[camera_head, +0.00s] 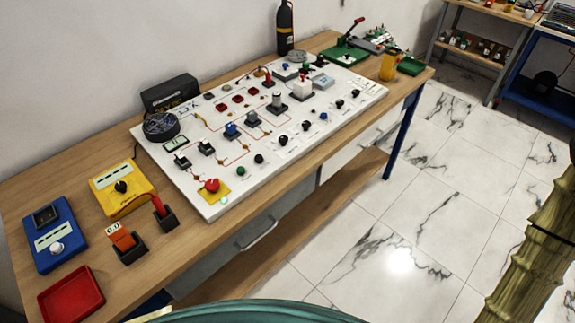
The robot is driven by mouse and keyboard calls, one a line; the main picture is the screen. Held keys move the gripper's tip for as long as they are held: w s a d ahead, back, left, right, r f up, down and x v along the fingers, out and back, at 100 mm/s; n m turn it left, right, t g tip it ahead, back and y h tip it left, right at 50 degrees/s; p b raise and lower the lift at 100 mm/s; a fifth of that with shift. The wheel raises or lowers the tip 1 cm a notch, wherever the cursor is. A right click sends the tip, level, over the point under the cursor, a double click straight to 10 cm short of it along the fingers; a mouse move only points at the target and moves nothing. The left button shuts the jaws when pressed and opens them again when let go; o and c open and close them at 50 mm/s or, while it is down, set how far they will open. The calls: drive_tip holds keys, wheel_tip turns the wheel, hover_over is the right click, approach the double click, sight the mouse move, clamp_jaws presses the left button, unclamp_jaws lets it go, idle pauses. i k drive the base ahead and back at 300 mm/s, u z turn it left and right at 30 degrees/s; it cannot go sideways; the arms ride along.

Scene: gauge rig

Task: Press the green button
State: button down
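A small dark green button (241,171) sits on the near edge of the white panel (205,205), which lies on the wooden bench. It is just right of a red mushroom button (212,185) on a yellow square, and a black button (258,158) is beside it on its right. A small pale green spot (224,200) shows below the red button; I cannot tell what it is. My gripper is not in view. Nothing covers the green button.
The panel holds several switches, knobs and sockets. Left of it on the bench (100,228) are a yellow box (122,188), a blue box (55,236), a red tray (71,296) and an orange-handled tool (122,238) in a holder.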

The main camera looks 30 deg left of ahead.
sight(240, 170)
drive_tip(key=z, duration=0.5)
drive_tip(key=k, duration=1.3)
drive_tip(key=u, duration=1.2)
